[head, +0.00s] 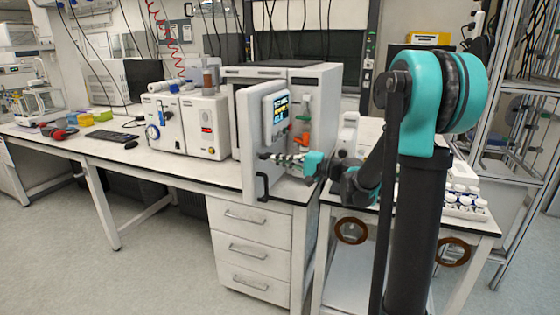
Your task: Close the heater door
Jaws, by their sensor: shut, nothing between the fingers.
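The heater (308,90) is a white box with a dark top edge on the bench. The door carries a small lit display (275,116) and a black handle (262,187) low down. My gripper (266,157) is shut and empty. Its fingers point left and overlap the door above the handle. I cannot tell whether they touch it. The heater interior is mostly hidden from this angle.
A white reactor unit (206,127) stands left of the heater. A keyboard (112,135) lies farther left on the bench (180,170). Drawers (250,243) are below the door. A rack of vials (466,198) stands at the right behind my arm. Open floor lies in front at left.

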